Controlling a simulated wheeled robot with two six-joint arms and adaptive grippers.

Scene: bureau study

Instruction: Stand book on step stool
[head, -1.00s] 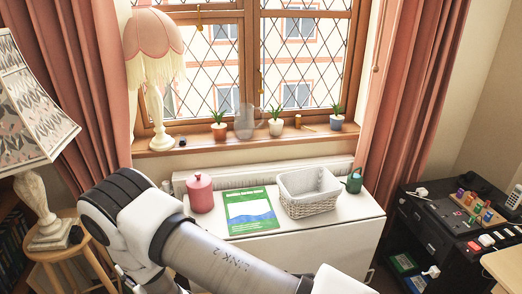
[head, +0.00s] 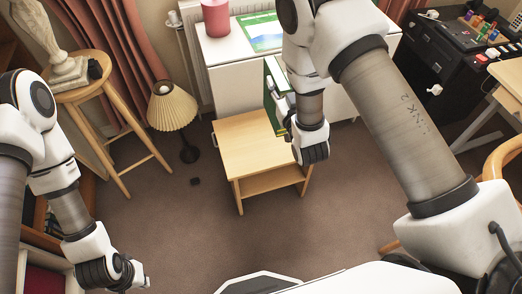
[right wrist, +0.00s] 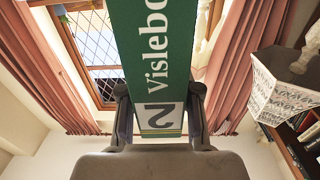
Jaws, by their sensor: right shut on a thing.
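The green book (head: 272,88) stands upright at the right side of the light wooden step stool (head: 243,150). My right gripper (head: 282,112) is shut on it.
A white cabinet (head: 222,62) behind the stool bears a pink canister (head: 215,18) and a green-and-blue booklet (head: 260,32). A pleated lamp (head: 172,108) and round wooden stool (head: 82,90) stand left. A black cart (head: 440,60) is right. Carpet in front is clear.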

